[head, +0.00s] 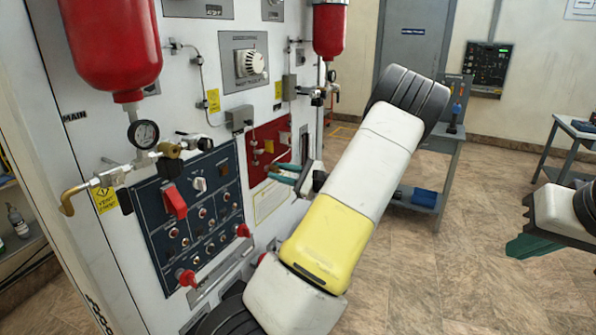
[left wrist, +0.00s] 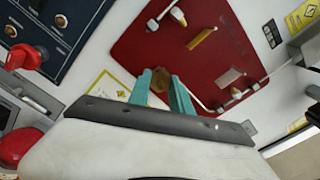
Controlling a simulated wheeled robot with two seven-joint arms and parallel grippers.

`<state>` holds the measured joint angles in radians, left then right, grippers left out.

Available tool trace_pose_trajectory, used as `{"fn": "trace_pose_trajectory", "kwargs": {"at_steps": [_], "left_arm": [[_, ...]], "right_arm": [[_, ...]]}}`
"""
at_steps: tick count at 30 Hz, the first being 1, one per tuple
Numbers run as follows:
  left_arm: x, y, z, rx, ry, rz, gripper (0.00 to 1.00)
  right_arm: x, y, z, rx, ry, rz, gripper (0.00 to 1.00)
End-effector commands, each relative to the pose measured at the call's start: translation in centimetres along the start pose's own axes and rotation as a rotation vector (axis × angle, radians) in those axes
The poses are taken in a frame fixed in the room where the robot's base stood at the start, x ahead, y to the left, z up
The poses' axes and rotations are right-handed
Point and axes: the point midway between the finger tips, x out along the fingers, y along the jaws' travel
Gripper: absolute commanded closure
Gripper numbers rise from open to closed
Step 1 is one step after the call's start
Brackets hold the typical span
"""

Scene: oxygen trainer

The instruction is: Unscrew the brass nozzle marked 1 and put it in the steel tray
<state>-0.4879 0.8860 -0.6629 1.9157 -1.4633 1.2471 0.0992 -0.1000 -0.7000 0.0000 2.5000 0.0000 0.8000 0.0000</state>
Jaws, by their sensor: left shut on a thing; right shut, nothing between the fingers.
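My left gripper (head: 286,173) is in front of the cabinet, by the lower edge of the red panel (head: 258,132). In the left wrist view its teal fingers (left wrist: 161,90) are shut on a small brass piece, the brass nozzle (left wrist: 158,81). No number shows on it. The nozzle overlaps the panel's lower edge in that view; I cannot tell whether it touches the panel. My right gripper (head: 531,247) is at the right edge of the head view, shut and empty, over open floor. I cannot make out the steel tray for sure.
A blue switch panel (head: 188,215) with red knobs is left of my left gripper. A gauge (head: 144,133) and a bent brass pipe (head: 76,194) stick out above it. A grey metal ledge (head: 212,285) runs below. A workbench (head: 452,145) stands behind; the floor between is clear.

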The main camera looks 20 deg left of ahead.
Motion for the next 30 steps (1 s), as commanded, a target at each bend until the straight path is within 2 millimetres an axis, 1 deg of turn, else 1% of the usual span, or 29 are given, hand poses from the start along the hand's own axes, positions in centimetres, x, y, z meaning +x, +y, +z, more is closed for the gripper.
{"fn": "trace_pose_trajectory", "kwargs": {"at_steps": [2, 9, 12, 20, 27, 30], "left_arm": [[-0.01, 0.01, 0.0, -0.024, 0.0, 0.0, 1.0], [-0.01, 0.02, 0.03, -0.268, -0.001, 0.0, 1.0], [0.0, 0.03, 0.03, -0.302, -0.001, 0.001, 1.0], [-0.01, 0.03, 0.03, -0.315, -0.001, 0.0, 1.0], [-0.07, 0.02, -0.01, -0.555, 0.001, 0.0, 1.0], [-0.08, 0.02, -0.02, -0.6, 0.001, 0.0, 1.0]], "right_arm": [[0.0, 0.0, 0.0, 0.0, 0.0, 0.0, 1.0], [0.0, 0.0, 0.0, 0.0, 0.0, 0.0, 1.0], [0.0, 0.0, 0.0, 0.0, 0.0, 0.0, 1.0], [0.0, 0.0, 0.0, 0.0, 0.0, 0.0, 1.0], [0.0, 0.0, 0.0, 0.0, 0.0, 0.0, 1.0], [0.0, 0.0, 0.0, 0.0, 0.0, 0.0, 1.0]]}}
